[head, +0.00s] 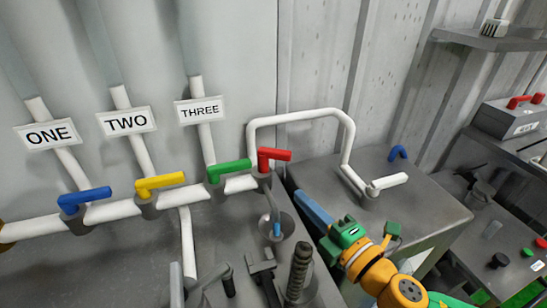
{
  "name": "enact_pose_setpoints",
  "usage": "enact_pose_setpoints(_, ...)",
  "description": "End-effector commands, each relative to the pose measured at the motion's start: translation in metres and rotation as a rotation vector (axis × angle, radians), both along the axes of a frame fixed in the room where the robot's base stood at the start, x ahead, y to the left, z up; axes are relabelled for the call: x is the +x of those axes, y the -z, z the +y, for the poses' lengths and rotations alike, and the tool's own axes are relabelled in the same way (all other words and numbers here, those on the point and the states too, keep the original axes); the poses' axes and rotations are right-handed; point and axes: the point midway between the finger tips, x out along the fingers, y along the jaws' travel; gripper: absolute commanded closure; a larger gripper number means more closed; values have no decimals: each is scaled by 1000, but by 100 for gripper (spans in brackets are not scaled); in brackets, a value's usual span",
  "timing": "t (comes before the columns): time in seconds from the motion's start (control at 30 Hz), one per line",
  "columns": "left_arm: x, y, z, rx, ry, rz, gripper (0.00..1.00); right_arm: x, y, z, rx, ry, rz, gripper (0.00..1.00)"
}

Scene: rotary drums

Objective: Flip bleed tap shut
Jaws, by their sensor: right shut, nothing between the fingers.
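Tap handles stand along the white pipe: blue (84,199), yellow (160,184), green (229,169) and red (273,158). No label reads "bleed". The red tap sits at the pipe's right end, its handle pointing right, roughly along the pipe. A thin grey spout (272,205) hangs below it over a round cup (277,228). My left gripper is out of view.
Signs ONE (48,134), TWO (126,121) and THREE (200,110) hang on pipes. A white looped pipe (300,118) arches over the grey box (410,215). A threaded rod (299,268) stands near the front. A bench with small parts (505,235) is at right.

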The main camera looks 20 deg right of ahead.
Motion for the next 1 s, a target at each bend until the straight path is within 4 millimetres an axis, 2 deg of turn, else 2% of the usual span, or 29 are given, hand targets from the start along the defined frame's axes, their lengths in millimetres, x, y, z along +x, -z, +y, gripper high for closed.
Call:
enact_pose_setpoints(0.1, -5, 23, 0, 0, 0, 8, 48, 11, 6, 2, 3, 0, -12, 100)
enact_pose_setpoints(0.23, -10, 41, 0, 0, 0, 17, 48, 23, 7, 5, -6, 2, -5, 100)
enact_pose_setpoints(0.27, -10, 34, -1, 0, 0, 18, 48, 29, 2, 6, -1, 7, -1, 100)
enact_pose_setpoints(0.37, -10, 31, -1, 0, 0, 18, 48, 47, 0, 12, 0, 2, 0, 100)
enact_pose_setpoints(0.4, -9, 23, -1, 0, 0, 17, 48, 56, -2, 13, 1, 7, 4, 100)
enact_pose_setpoints(0.6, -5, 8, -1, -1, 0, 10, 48, 97, -1, 25, -2, 3, 4, 100)
enact_pose_setpoints(0.7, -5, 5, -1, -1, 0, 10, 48, 111, 1, 14, -6, 6, 6, 100)
enact_pose_setpoints(0.83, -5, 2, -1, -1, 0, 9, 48, 123, 3, 7, -5, 4, 6, 100)
enact_pose_setpoints(1.0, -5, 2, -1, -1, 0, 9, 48, 128, 4, 4, -4, 4, 5, 100)
